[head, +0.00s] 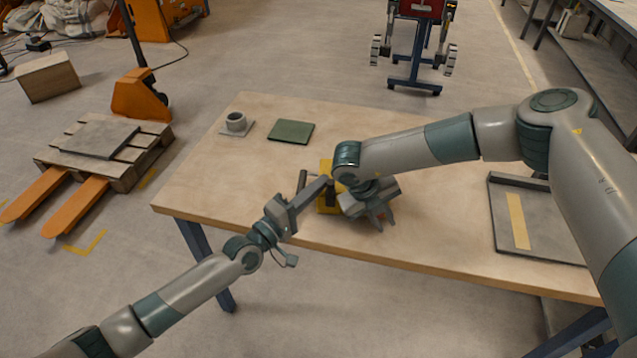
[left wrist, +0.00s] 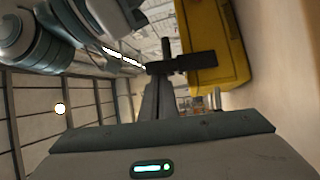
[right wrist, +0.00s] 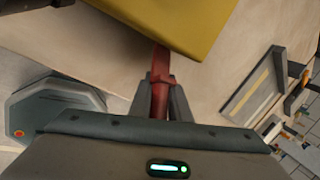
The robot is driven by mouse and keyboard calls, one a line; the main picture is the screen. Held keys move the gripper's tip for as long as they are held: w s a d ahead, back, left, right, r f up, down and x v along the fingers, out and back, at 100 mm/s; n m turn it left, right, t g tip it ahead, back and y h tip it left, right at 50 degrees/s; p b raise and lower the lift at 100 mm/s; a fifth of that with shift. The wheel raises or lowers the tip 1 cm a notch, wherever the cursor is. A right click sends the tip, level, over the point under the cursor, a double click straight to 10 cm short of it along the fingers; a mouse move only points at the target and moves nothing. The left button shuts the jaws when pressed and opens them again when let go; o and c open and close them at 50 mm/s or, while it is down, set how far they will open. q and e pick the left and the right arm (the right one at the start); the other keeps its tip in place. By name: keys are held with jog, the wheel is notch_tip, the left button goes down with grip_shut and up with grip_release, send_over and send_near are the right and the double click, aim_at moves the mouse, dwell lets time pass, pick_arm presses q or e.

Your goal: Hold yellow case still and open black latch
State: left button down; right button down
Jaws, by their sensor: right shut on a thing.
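The yellow case (head: 325,203) stands near the front edge of the table, partly hidden by my grippers. It also shows at the upper right of the left wrist view (left wrist: 215,40) and at the top of the right wrist view (right wrist: 180,22). The black latch (left wrist: 195,61) is a dark bar beside the case. My left gripper (head: 325,183) reaches it from the left. Its fingers are close together at the latch, but their grip is unclear. My right gripper (right wrist: 160,95) is shut on a red handle (right wrist: 160,65) at the case.
A grey tray (head: 490,215) with a yellowish strip lies to the right. The table (head: 200,185) is clear at left.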

aim_at(328, 188)
jog(key=shift+a, duration=0.1)
pick_arm(q)
jog(key=s+f+m+h, duration=0.1)
jog(key=s+m+t+h, duration=0.1)
jog(key=s, duration=0.1)
jog(key=s+f+m+h, duration=0.1)
jog(key=shift+s+a+f+m, duration=0.15)
jog(key=shift+s+f+m, duration=0.15)
jog(key=shift+f, duration=0.05)
dwell(0.3)
jog(key=shift+w+a+r, duration=0.3)
jog(key=shift+w+r, duration=0.05)
jog(key=shift+w, duration=0.05)
jog(key=s+a+f, duration=0.3)
jog(key=a, duration=0.5)
jog(key=shift+s+f, duration=0.3)
jog(key=shift+f, duration=0.05)
jog(key=shift+w+a+r+h, duration=0.1)
jog(key=shift+r+h, duration=0.05)
jog(key=shift+h, duration=0.15)
